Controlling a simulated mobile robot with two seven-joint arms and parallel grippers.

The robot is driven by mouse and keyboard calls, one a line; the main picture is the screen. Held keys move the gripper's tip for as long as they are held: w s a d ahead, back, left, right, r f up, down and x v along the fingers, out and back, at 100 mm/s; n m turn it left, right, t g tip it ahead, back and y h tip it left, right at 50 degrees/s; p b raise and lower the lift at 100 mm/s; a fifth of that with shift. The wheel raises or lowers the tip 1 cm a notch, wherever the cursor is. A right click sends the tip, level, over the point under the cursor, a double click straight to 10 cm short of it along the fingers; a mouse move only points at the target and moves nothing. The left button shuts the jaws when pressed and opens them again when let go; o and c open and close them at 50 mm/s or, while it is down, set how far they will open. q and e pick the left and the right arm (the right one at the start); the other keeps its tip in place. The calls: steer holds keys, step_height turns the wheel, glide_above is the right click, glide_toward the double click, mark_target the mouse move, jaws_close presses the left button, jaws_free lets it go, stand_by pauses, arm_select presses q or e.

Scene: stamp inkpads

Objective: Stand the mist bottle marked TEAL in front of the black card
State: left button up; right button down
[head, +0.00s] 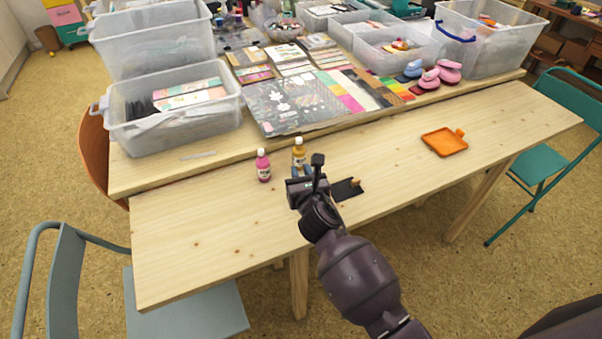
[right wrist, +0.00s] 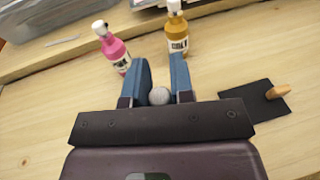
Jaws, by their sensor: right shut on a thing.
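My right gripper (head: 302,172) is over the table to the left of the black card (head: 346,190). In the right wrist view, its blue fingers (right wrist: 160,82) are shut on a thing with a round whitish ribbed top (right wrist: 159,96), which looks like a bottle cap. Its body and any label are hidden, so I cannot read TEAL on it. The black card also shows in the right wrist view (right wrist: 242,107), right of the fingers, with a wooden peg-like handle (right wrist: 279,91) on it. My left gripper is not in view.
A pink bottle (head: 263,165) and a gold bottle (head: 299,152) stand upright just beyond my gripper. An orange tray (head: 444,142) lies farther right. Clear bins and craft sheets fill the back table. Bare wood lies at the left and between the card and tray.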

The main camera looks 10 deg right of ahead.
steer(key=shift+f, duration=0.25)
steer(key=c, duration=1)
jaws_free()
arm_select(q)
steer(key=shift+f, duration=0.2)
arm_select(e)
steer(key=shift+r, duration=0.1)
steer(key=shift+r, duration=0.15)
steer(key=shift+s, duration=0.2)
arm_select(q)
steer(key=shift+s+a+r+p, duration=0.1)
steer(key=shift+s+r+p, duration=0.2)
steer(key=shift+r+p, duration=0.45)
arm_select(e)
steer(key=shift+s+r, duration=0.3)
steer(key=shift+s, duration=1.6)
steer(key=shift+s+r, duration=0.3)
steer(key=shift+s, duration=1.65)
steer(key=shift+s+r, duration=0.3)
steer(key=shift+s, duration=1.6)
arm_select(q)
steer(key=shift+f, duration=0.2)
